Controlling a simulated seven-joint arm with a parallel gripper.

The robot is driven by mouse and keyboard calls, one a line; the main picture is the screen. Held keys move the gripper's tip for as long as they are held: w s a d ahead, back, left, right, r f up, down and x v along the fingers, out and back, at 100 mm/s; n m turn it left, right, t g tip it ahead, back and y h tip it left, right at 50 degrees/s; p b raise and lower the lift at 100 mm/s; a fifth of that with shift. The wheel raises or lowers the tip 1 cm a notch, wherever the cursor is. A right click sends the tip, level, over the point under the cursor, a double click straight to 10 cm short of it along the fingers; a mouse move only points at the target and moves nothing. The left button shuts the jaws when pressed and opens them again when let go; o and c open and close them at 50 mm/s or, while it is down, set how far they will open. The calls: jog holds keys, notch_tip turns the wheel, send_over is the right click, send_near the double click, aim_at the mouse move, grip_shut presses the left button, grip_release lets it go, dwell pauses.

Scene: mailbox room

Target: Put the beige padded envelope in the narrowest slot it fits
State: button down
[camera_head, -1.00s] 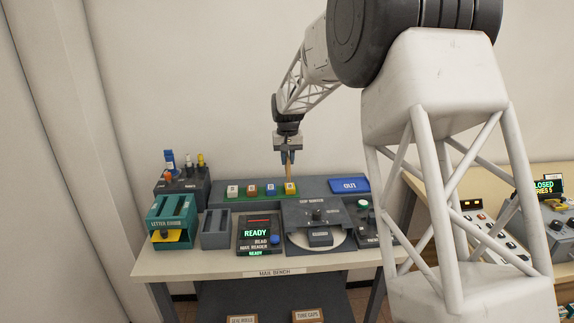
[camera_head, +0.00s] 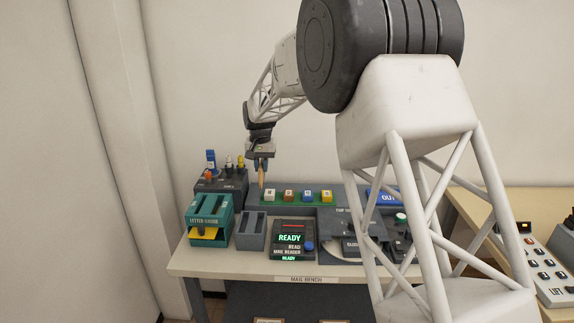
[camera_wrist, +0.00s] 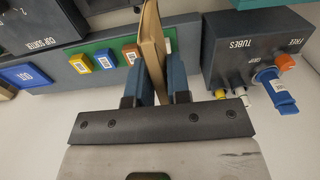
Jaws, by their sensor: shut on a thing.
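The beige padded envelope (camera_head: 261,176) hangs on edge, upright and thin, below my gripper (camera_head: 261,162). In the wrist view the envelope (camera_wrist: 152,38) is clamped between the two blue fingers of my gripper (camera_wrist: 162,78). It is held above the back of the bench, behind the grey two-slot holder (camera_head: 252,230). The teal letter gauge (camera_head: 196,228) with dark slots on top stands at the bench's left front, left of and below the envelope. A yellow piece shows at its front. The slot widths are too small to compare.
The tube rack (camera_head: 222,184) stands behind the letter gauge. A green strip with several coloured blocks (camera_head: 298,197) lies right of the envelope. The mail reader (camera_head: 291,240) shows READY. The blue OUT tray (camera_head: 380,197) is partly hidden by my arm.

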jog(key=s+a, duration=0.3)
jog(key=a, duration=0.7)
jog(key=s+a, duration=0.3)
jog(key=a, duration=0.8)
jog(key=shift+f, duration=0.35)
jog(key=shift+s+f, duration=0.1)
jog(key=shift+f, duration=0.1)
jog(key=shift+f, duration=1.9)
jog(key=shift+f, duration=1.1)
jog(key=shift+r, duration=0.25)
jog(key=shift+r, duration=1.25)
